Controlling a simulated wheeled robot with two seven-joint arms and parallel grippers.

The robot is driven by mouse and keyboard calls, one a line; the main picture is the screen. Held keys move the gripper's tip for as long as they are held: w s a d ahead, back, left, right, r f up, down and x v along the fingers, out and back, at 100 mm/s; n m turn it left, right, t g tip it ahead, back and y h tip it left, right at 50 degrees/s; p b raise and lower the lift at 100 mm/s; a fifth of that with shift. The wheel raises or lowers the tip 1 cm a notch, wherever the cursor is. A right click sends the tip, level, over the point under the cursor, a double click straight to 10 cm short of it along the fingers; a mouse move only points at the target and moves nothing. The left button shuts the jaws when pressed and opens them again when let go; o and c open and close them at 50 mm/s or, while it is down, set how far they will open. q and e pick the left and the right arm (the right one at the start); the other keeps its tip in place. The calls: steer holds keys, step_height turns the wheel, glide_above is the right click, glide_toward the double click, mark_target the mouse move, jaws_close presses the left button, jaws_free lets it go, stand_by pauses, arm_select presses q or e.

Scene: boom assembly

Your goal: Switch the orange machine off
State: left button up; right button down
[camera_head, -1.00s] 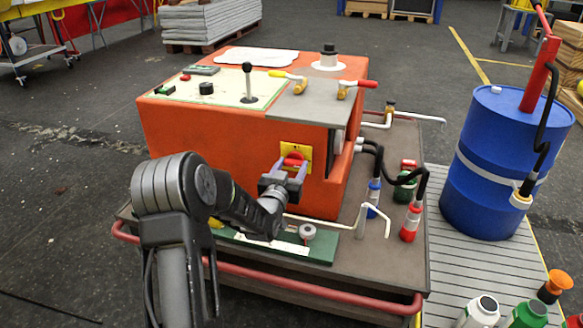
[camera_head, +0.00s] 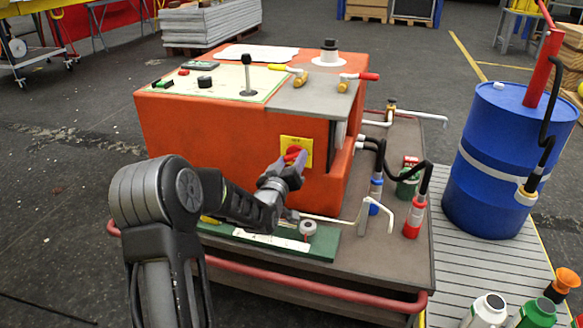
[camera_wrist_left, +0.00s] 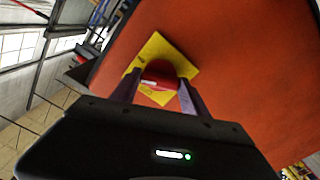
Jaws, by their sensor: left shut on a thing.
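The orange machine (camera_head: 200,130) stands on a dark wheeled platform. On its front face is a yellow square plate (camera_head: 308,151) with a red rotary switch (camera_head: 294,154). My left gripper (camera_head: 288,165) is at the switch, with its fingers shut on the red knob. In the left wrist view the two fingers (camera_wrist_left: 157,92) lie on either side of the red switch (camera_wrist_left: 160,72), in front of the yellow plate (camera_wrist_left: 184,66). The gripper looks tilted about its own axis in the head view. Its fingers partly cover the knob. My right gripper is not in view.
A red rail (camera_head: 310,283) runs along the platform's front edge. A green board (camera_head: 270,241) with a round gauge lies below the switch. Hoses with red and blue fittings (camera_head: 413,215) stand right of the machine. A blue drum (camera_head: 490,160) is further right.

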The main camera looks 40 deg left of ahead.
arm_select(q)
steer(key=n+b, duration=0.1)
steer(key=n, duration=0.1)
steer(key=n+b, duration=0.1)
steer(key=shift+f+n+b, duration=0.25)
steer(key=shift+n+b, duration=0.1)
steer(key=shift+n, duration=0.05)
steer(key=shift+n+b, duration=0.6)
steer(key=shift+n, duration=0.3)
steer(key=n+b, duration=0.2)
steer(key=n, duration=0.2)
steer(key=shift+r+b, duration=0.1)
steer(key=shift+b, duration=0.3)
steer(key=shift+r+n+b, duration=0.1)
steer(key=shift+n+b, duration=0.55)
steer(key=shift+n, duration=0.95)
steer(key=o, duration=1.4)
steer(key=shift+s, duration=0.1)
